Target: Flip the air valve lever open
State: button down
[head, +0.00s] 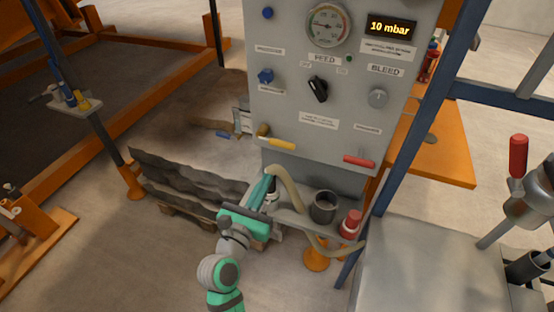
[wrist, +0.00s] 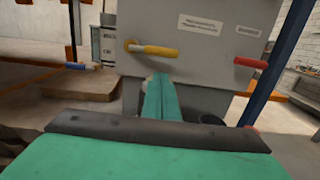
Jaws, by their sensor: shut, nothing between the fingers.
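A lever with a yellow handle (head: 278,144) sits at the lower left of the grey control panel (head: 300,100). It lies nearly level, pointing right from its pivot. In the wrist view the yellow handle (wrist: 158,51) is straight ahead, just above my fingertips. A lever with a red handle (head: 359,161) is at the panel's lower right and also lies nearly level; it shows in the wrist view too (wrist: 250,63). I cannot read which is the air valve. My gripper (head: 268,181) is shut and empty, below the yellow handle; contact cannot be seen.
A shelf below the panel holds a dark cup (head: 323,208) and a red-capped item (head: 351,222), with a beige hose (head: 288,189) beside my gripper. A blue post (head: 415,125) stands right of the panel. A metal table (head: 435,260) is at lower right.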

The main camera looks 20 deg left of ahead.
aim_at(275, 142)
jog(key=w, duration=1)
jog(key=shift+d+r, duration=0.2)
jog(key=shift+r, duration=0.05)
jog(key=shift+d+r, duration=0.15)
jog(key=shift+r, duration=0.05)
